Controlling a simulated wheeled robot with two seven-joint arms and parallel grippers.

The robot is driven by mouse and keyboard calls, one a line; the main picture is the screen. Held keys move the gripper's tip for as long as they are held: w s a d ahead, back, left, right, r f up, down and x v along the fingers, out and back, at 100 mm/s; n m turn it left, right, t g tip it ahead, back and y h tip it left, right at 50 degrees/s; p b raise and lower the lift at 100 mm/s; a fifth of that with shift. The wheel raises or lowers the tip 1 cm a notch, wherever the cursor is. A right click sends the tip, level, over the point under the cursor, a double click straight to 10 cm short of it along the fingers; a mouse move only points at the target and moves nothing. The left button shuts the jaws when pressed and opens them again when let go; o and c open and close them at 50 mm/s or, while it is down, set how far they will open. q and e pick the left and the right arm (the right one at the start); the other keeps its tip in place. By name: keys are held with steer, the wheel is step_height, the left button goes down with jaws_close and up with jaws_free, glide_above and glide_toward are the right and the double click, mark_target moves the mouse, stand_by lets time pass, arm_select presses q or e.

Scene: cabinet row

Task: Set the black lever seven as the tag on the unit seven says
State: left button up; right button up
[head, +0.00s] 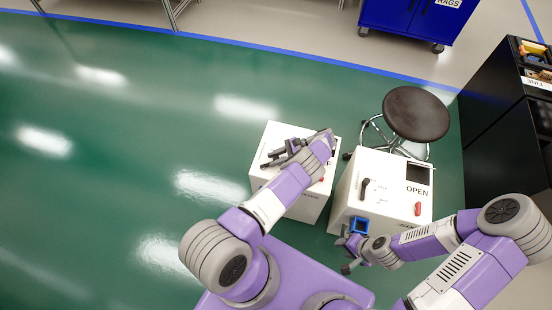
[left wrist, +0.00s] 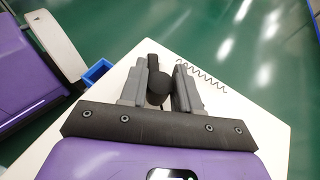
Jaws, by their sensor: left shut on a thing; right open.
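A white unit (head: 262,180) stands on the floor, partly hidden under my left arm. My left gripper (head: 272,158) is over its top. In the left wrist view, the two grey fingers are shut on a black lever (left wrist: 155,88), with its round hub between them and its narrow arm pointing away. The tag on this unit is mostly covered; a letter like F shows at its edge. A second white unit (head: 345,200) stands to the right, with a black lever (head: 365,187), a red lever (head: 418,209) and a tag reading OPEN (head: 417,190). My right gripper (head: 352,262) is open, in front of this unit. I cannot read which unit is seven.
A blue bin (head: 360,226) is at the second unit's front edge. A round stool (head: 416,113) stands behind it. A black cabinet (head: 500,120) is at the right and a blue cabinet (head: 415,18) at the back. Green floor (head: 110,180) is clear to the left.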

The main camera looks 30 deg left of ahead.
stand_by(0.4)
arm_select(q)
steer(key=o, duration=1)
steer(key=shift+c, duration=0.2)
